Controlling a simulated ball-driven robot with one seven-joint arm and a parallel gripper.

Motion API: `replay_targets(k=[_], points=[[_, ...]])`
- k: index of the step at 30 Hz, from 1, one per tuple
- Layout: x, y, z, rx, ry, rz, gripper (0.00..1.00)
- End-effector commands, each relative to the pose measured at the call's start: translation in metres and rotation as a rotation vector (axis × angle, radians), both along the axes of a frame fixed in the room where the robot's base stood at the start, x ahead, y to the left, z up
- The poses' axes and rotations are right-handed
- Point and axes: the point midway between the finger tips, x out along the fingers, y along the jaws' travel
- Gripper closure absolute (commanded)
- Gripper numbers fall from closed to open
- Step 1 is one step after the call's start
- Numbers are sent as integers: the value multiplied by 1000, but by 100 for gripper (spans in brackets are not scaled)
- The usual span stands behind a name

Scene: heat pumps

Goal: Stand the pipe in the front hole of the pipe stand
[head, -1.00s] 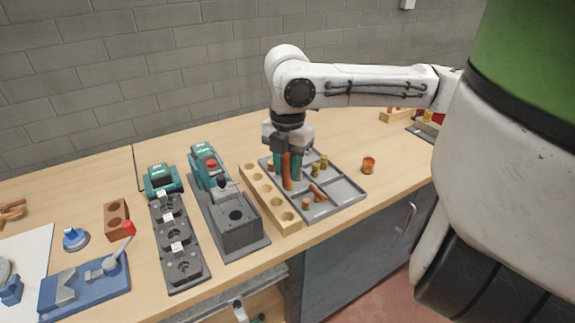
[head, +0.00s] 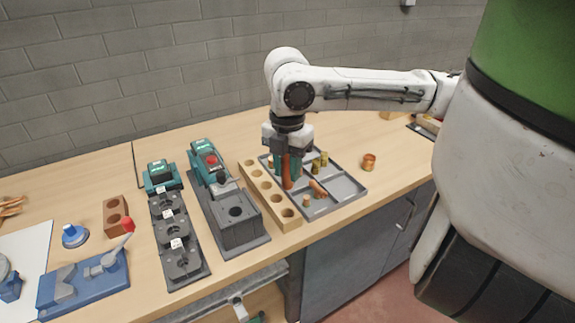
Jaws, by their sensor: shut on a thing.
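My gripper (head: 287,168) points down over the left part of the grey tray, its teal fingers shut on an upright copper pipe (head: 287,172). The pipe's lower end is low over the tray; I cannot tell whether it touches. The fingers hide part of the pipe. A reddish-brown block with two holes (head: 116,232), which looks like the pipe stand, is at the left of the bench, well apart from my gripper.
The grey divided tray (head: 346,187) holds several small copper and brass pieces. Beside it lie a long wooden block with several holes (head: 251,172) and a dark fixture (head: 238,236). A blue device with a red-knobbed lever (head: 85,281) is at front left. A copper fitting (head: 369,162) stands right.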

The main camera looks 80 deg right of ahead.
Motion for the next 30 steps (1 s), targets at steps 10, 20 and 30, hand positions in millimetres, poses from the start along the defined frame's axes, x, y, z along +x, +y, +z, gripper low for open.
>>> replay_targets(k=[10,20,30], points=[[0,0,-18,-1,0,-1,100],[0,0,-33,0,0,-1,100],[0,0,-48,-1,0,-1,100]])
